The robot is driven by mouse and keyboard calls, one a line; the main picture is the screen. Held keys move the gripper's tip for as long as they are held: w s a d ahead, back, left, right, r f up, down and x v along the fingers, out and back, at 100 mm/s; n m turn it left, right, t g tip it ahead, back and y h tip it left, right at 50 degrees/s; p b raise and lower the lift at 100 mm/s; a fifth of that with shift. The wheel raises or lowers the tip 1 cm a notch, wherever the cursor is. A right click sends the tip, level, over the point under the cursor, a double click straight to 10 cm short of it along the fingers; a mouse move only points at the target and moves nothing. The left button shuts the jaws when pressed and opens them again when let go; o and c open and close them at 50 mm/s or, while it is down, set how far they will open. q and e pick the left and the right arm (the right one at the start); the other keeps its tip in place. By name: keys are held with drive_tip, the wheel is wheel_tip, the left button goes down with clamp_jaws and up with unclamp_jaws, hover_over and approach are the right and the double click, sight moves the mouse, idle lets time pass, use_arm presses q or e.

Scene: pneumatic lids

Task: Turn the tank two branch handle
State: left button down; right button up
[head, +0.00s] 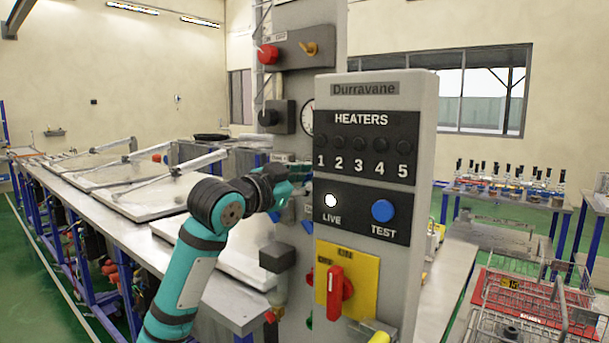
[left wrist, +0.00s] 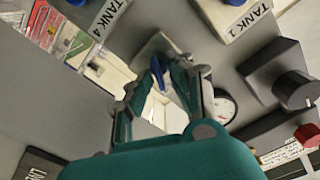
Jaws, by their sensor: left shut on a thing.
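My left gripper (head: 288,178) reaches in from the left against the side of the grey column (head: 398,265). In the left wrist view its fingers (left wrist: 160,72) are closed around a small blue handle (left wrist: 157,70) in front of a pale block. The label for this handle is hidden, so I cannot read whether it is tank two. A label reading TANK 4 (left wrist: 108,17) and a label reading TANK 1 (left wrist: 248,20) show on either side. In the head view the gripped handle is hidden behind the fingers. My right gripper is not in view.
The column front has a HEATERS panel (head: 366,147), a blue TEST button (head: 383,210) and a red rotary switch (head: 338,292) on yellow. A dark knob (left wrist: 292,85) and a gauge (left wrist: 222,108) sit near the fingers. A lidded bench (head: 165,235) stands at left.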

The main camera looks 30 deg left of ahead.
use_arm(q)
drive_tip(key=shift+d+m+p, duration=0.1)
drive_tip(key=shift+m+p, duration=0.45)
drive_tip(key=shift+m, duration=1.05)
drive_tip(key=c, duration=1.5)
unclamp_jaws()
drive_tip(key=s, duration=0.8)
drive_tip(key=s+a, duration=0.1)
drive_tip(key=s, duration=0.3)
